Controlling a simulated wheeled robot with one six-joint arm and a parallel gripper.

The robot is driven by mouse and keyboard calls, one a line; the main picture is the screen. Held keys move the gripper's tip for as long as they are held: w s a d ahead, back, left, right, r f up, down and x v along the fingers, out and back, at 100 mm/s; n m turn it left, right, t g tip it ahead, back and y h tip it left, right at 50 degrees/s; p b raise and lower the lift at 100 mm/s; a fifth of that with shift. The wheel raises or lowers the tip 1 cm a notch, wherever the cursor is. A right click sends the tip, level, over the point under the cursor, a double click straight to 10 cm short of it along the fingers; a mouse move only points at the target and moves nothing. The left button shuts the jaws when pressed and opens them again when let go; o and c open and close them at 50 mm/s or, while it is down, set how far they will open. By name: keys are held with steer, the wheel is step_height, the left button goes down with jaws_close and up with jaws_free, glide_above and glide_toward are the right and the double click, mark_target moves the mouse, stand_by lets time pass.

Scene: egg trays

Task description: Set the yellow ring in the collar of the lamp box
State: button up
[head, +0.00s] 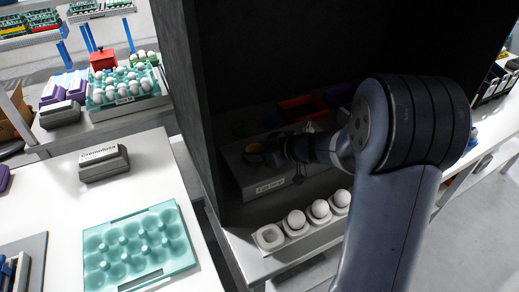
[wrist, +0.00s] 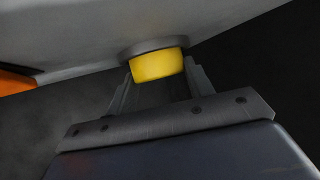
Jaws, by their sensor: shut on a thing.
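The yellow ring (wrist: 157,66) is between the two fingertips of my gripper (wrist: 160,80) in the wrist view, and the gripper is shut on it. The ring's far end meets the grey collar (wrist: 150,46) on the pale lamp box (wrist: 80,35). I cannot tell whether it is in the collar or only against it. In the head view the lamp box (head: 248,183) stands inside a dark booth, with a label on its front. My gripper (head: 273,152) reaches in from the right, with the yellow ring (head: 255,148) at its tip.
The dark booth (head: 178,70) has walls close around my arm. A white holder (head: 270,238) with several white eggs stands in front of the lamp box. A red bin (head: 303,106) is behind. A teal egg tray (head: 140,245) and a grey labelled block (head: 104,164) are on the left table.

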steer(key=shift+f, duration=0.15)
steer(key=o, duration=1)
steer(key=shift+c, duration=0.2)
steer(key=shift+r, duration=0.25)
steer(key=shift+s+d+r, duration=0.1)
steer(key=shift+d, duration=0.05)
steer(key=b+v, duration=0.1)
steer(key=v, duration=1)
steer(key=shift+s+d, duration=0.2)
steer(key=shift+r, duration=0.1)
